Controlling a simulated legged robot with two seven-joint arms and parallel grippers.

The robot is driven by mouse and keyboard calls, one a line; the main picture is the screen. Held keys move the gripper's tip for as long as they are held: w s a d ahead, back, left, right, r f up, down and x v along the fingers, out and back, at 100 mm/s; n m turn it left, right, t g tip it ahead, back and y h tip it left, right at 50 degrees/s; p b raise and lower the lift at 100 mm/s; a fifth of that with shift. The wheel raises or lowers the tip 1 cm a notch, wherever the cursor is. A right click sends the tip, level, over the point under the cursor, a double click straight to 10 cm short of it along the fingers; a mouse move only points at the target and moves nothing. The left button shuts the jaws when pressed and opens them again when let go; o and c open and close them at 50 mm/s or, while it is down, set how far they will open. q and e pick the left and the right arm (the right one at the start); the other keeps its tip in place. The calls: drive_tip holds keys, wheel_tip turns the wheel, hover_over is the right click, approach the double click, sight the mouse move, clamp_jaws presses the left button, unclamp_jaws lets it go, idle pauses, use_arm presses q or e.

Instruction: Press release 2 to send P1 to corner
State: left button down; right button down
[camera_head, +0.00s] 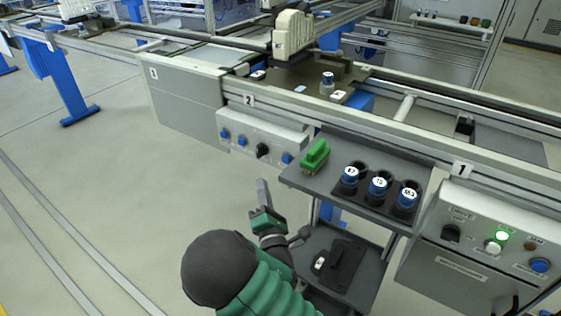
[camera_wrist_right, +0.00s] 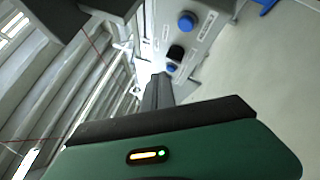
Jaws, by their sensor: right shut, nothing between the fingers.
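The station 2 panel (camera_head: 275,138) is a pale box on the front of the conveyor under the label 2. It carries blue buttons (camera_head: 241,140) and a black knob (camera_head: 262,150); which button is release 2 cannot be read. A dark pallet (camera_head: 310,88) with small parts sits on the line behind it; no P1 mark is legible. My right gripper (camera_head: 262,184) is shut and empty, below and apart from the panel. In the right wrist view, its fingers (camera_wrist_right: 159,84) point toward a panel with blue buttons (camera_wrist_right: 187,22) and a black knob (camera_wrist_right: 176,52). My left gripper is out of view.
A grey cart shelf (camera_head: 300,178) right of my gripper holds a green part (camera_head: 315,154) and blue-banded cylinders (camera_head: 378,186). The station 1 panel (camera_head: 470,220) has a lit green light. Open floor lies to the left.

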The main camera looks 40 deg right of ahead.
sight(286, 159)
drive_tip(key=w+d+b, duration=0.1)
drive_tip(key=w+d, duration=0.2)
drive_tip(key=d, duration=0.5)
drive_tip(key=shift+w, duration=0.25)
drive_tip(key=shift+d, duration=0.1)
idle(1.8)
drive_tip(key=shift+w+d, duration=0.1)
drive_tip(key=shift+d, duration=0.2)
drive_tip(key=shift+w+d, duration=0.2)
drive_tip(key=shift+d, duration=0.2)
idle(0.6)
drive_tip(key=shift+r, duration=0.1)
idle(0.3)
drive_tip(key=shift+s+a, duration=0.35)
drive_tip(key=shift+a, duration=0.45)
